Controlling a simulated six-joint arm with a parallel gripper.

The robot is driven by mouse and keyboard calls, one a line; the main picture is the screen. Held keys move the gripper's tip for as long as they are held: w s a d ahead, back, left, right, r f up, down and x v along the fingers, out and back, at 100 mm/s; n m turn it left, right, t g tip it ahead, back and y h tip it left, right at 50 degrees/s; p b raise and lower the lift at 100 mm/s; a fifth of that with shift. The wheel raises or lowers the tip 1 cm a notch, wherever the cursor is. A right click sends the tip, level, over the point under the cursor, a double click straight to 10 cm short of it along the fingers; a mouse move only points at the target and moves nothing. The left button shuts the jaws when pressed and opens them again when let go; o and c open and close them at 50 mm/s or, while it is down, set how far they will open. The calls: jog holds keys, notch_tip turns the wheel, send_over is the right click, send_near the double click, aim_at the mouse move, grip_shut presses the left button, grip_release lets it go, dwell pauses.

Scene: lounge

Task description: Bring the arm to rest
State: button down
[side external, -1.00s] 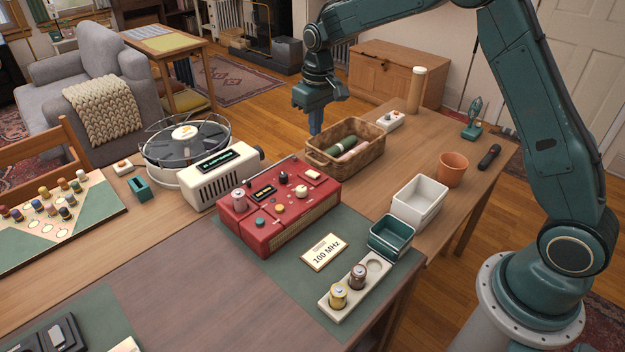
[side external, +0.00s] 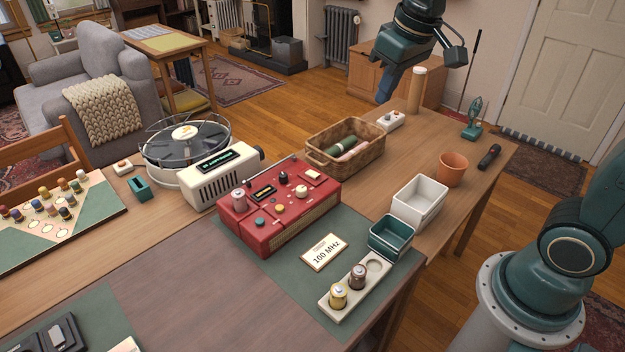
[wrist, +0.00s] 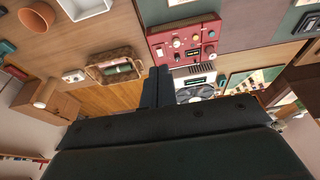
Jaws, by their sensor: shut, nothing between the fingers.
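My gripper (side external: 385,88) is raised at the top of the side view, above and behind the far end of the table. Its fingers point down and are shut with nothing between them. It is apart from everything on the table. In the wrist view the shut fingers (wrist: 158,88) show in the middle, with the red radio (wrist: 186,45) beyond them. The upper part of my arm runs out of the top of the side view.
The cylinder stands near my gripper in the picture. The air around the arm looks clear.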

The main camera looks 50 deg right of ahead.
jog(key=s+f+t, duration=0.1)
jog(key=s+t, duration=0.1)
jog(key=s, duration=1.4)
jog(key=shift+s+a+f, duration=0.15)
jog(key=shift+s+a, duration=0.15)
jog(key=shift+a, duration=0.15)
